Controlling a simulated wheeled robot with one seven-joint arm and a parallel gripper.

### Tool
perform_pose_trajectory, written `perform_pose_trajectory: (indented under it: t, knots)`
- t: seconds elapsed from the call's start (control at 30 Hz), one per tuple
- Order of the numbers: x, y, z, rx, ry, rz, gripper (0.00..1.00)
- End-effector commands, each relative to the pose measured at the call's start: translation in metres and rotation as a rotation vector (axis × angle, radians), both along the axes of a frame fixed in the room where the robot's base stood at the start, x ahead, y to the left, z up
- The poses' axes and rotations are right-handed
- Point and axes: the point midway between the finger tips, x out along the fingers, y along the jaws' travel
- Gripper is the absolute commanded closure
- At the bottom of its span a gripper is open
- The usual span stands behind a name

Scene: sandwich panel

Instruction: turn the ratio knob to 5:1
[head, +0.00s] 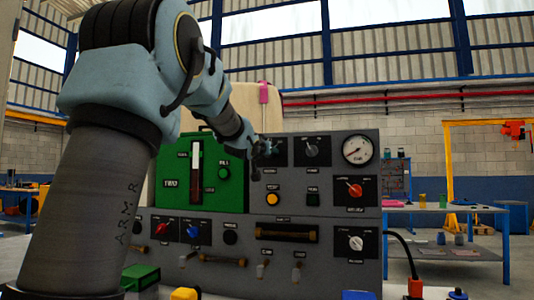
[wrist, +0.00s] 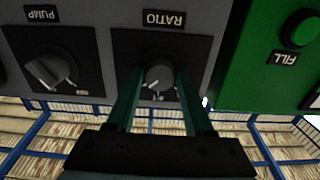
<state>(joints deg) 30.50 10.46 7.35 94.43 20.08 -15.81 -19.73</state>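The ratio knob (wrist: 159,78) is a round grey knob on a black plate labelled RATIO, shown upside down in the wrist view. A pale pointer mark shows on its lower side; the scale marks are too small to read. My gripper (wrist: 160,72) has one dark green finger on each side of the knob, with a narrow gap to each finger. It appears open around the knob; contact is not clear. In the head view my gripper (head: 262,150) is at the panel's upper part and covers most of the ratio knob.
The PUMP knob (wrist: 50,68) is beside the ratio plate, and the green FILL unit (wrist: 265,60) is on the other side. The grey panel (head: 330,217) also bears a gauge (head: 357,149), a red knob (head: 355,190) and several switches. A blue table (head: 450,208) stands to the right.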

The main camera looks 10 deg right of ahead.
Motion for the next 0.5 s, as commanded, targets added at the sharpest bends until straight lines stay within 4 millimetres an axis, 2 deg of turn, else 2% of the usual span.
perform_pose_trajectory:
  t: [0.03,0.2,0.5]
  knots:
    - [0.0001,0.0000,-0.0002,0.000,0.000,0.000,0.41]
    - [0.0000,0.0001,0.0000,-0.001,0.000,0.000,0.22]
    - [-0.0025,0.0013,0.0003,-0.002,0.000,0.000,0.22]
